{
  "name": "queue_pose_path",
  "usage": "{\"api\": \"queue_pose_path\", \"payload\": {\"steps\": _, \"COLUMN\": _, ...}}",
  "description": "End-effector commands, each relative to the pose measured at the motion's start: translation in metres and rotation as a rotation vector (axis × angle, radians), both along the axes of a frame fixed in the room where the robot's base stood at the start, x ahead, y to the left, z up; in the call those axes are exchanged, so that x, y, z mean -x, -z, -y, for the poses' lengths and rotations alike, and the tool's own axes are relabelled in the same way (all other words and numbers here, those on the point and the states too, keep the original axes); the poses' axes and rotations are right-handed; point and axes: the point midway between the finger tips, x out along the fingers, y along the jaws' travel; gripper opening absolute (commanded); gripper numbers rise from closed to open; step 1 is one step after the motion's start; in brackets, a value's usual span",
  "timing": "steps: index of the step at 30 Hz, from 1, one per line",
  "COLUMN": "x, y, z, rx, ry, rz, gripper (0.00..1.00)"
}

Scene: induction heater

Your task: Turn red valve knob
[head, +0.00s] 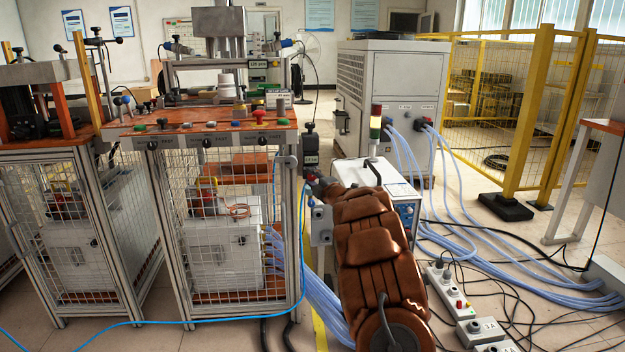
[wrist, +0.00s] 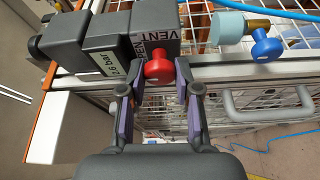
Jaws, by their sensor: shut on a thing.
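The red valve knob (wrist: 158,68) sits on the grey and black valve block marked VENT (wrist: 150,28) in the wrist view. My gripper (wrist: 158,78) has one finger on each side of the knob and is shut on it. The knob's sides are partly covered by the fingertips. In the head view the valve block (head: 311,148) is at the right end of the caged workbench.
A blue knob (wrist: 266,46) on a brass fitting is to the right in the wrist view. A grey handle (wrist: 268,106) and a metal frame rail (wrist: 230,72) are close to my right finger. In the head view a white cabinet (head: 402,188) stands beside my arm, with cables on the floor.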

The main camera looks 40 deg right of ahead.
Motion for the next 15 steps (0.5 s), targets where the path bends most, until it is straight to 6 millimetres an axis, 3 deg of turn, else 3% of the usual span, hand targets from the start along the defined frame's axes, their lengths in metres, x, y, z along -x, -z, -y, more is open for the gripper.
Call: {"api": "queue_pose_path", "payload": {"steps": 15, "x": -0.0015, "y": 0.0005, "z": -0.0020, "rx": 0.065, "ry": -0.004, "rz": -0.050, "gripper": 0.00}}
